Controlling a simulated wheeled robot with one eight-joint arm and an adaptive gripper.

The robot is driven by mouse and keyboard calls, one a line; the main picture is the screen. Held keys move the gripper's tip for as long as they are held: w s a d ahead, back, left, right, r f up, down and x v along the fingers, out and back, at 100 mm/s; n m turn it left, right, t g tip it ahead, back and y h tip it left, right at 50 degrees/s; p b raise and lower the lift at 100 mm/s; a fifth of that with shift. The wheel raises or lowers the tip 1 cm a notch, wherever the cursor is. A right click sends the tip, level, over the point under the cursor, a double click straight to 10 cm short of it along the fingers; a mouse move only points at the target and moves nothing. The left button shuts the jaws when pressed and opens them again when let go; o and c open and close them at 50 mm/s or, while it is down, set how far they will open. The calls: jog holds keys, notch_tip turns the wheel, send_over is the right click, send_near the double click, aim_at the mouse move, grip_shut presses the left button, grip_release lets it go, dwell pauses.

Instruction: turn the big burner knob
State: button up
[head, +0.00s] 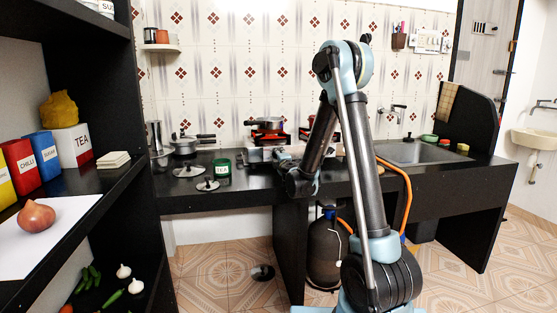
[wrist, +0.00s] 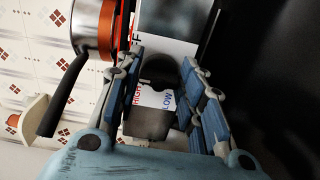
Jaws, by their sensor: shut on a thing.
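The stove (head: 256,156) stands on the black counter, and my gripper (head: 282,156) is at its front. In the wrist view, the two fingers of my gripper (wrist: 160,68) point at the stove front. They are shut on the dark big burner knob (wrist: 158,70), one finger on each side. In the head view the knob is hidden behind my gripper.
A pan (head: 267,123) sits on the stove's burner; its dark handle (wrist: 62,97) shows in the wrist view. A pot (head: 184,146), lids (head: 188,171) and a green tea jar (head: 221,168) stand left on the counter. An orange hose (head: 405,185) hangs right of the stove.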

jog(key=o, duration=1.1)
jog(key=shift+f, duration=0.1)
jog(key=v, duration=1.2)
